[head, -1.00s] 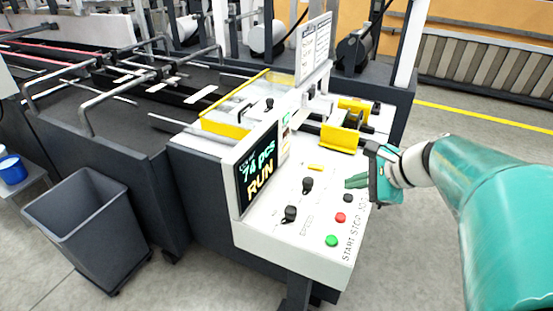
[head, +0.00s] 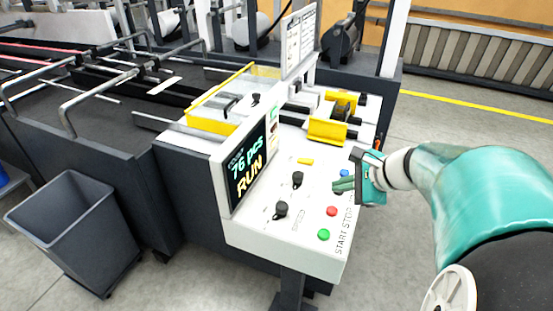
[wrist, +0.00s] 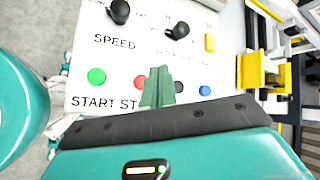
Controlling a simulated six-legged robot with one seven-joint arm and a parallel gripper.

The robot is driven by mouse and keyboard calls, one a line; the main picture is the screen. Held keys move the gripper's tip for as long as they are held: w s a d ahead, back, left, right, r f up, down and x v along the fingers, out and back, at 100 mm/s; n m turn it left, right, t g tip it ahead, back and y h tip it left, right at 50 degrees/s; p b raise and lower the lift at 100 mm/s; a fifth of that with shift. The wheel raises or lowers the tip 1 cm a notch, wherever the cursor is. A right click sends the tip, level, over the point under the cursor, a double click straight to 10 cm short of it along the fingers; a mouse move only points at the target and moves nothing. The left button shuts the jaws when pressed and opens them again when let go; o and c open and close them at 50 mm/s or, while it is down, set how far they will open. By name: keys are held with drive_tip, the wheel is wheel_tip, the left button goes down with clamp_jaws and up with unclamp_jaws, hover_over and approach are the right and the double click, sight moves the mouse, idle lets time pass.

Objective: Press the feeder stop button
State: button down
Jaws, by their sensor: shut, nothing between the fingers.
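The control panel (head: 270,232) carries a row of round buttons. A red button (head: 332,211) sits between a green one (head: 324,235) and a dark one (head: 338,191), with a blue one (head: 345,173) beyond. In the wrist view the red button (wrist: 140,81) lies by lettering beginning "ST", partly covered by my fingers. My gripper (head: 338,185) is shut and empty, its fingertips over the panel near the dark button. In the wrist view its fingertips (wrist: 158,80) appear between the red and dark buttons (wrist: 179,87). I cannot tell the exact height; no contact is visible.
Two black knobs (head: 281,209) (head: 297,179) and a yellow piece (head: 305,161) are on the panel. A screen (head: 250,163) reading "76 pcs RUN" stands at its left edge. Yellow guides (head: 327,131) lie behind. A grey bin (head: 72,222) stands at left.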

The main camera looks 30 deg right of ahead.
sight(336, 212)
drive_tip(key=shift+f, duration=2.5)
drive_tip(key=shift+f, duration=0.15)
drive_tip(key=shift+f, duration=0.25)
drive_tip(key=shift+f, duration=0.45)
idle(0.6)
drive_tip(key=shift+r, duration=0.85)
drive_tip(key=shift+r, duration=2.55)
